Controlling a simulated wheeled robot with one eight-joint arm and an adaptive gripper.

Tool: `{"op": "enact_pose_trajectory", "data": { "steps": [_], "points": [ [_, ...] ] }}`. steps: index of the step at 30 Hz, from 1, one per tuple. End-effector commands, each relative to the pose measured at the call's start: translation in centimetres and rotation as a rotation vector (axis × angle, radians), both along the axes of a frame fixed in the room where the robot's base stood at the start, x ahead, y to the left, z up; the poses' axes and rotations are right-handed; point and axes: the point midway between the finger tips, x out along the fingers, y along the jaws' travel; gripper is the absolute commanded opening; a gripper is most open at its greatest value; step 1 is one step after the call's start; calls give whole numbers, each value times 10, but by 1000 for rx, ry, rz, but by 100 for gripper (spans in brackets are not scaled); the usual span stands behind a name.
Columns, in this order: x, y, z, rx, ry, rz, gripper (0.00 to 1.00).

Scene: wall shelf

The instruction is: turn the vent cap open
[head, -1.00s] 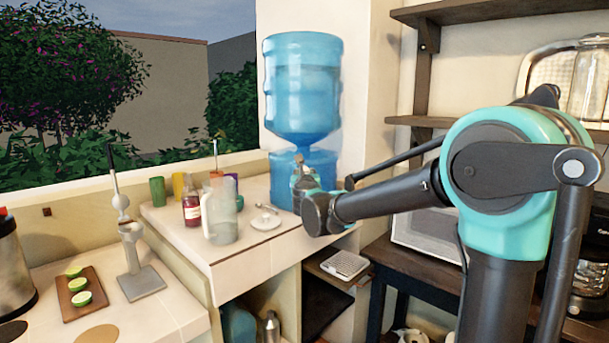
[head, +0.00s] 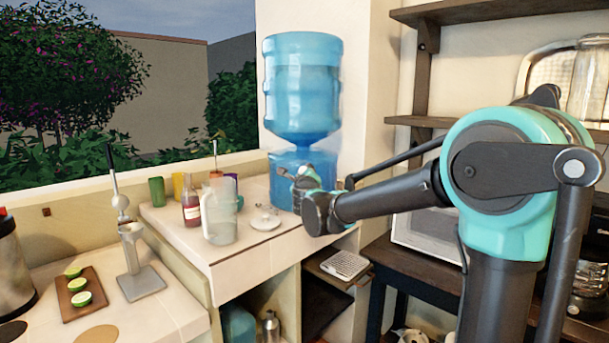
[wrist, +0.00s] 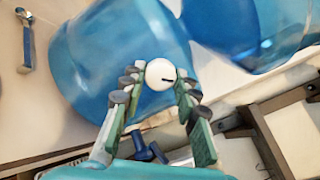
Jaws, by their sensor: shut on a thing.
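The vent cap (wrist: 160,74) is a round white knob with a short dark mark on its face, in the wrist view. It sits against the blue lower vessel (wrist: 90,55) of the water dispenser. My gripper (wrist: 161,86) is shut on it, with one finger on its left and one on its right. In the head view my gripper (head: 284,173) is in front of the blue base (head: 300,160) below the large bottle (head: 302,85). The cap cannot be made out there.
A glass pitcher (head: 218,212), a red bottle (head: 191,208) and a white saucer (head: 265,222) stand on the counter left of my gripper. Wooden shelves (head: 455,10) are on the right wall. A lime board (head: 79,289) lies at the lower left.

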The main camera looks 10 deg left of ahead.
Motion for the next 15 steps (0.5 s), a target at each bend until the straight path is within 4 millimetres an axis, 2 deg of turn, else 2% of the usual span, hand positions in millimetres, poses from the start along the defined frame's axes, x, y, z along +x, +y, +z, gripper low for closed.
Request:
{"op": "enact_pose_trajectory", "data": {
  "steps": [15],
  "points": [
    [0, 0, 0, -486, -60, 1, 1]
  ]
}}
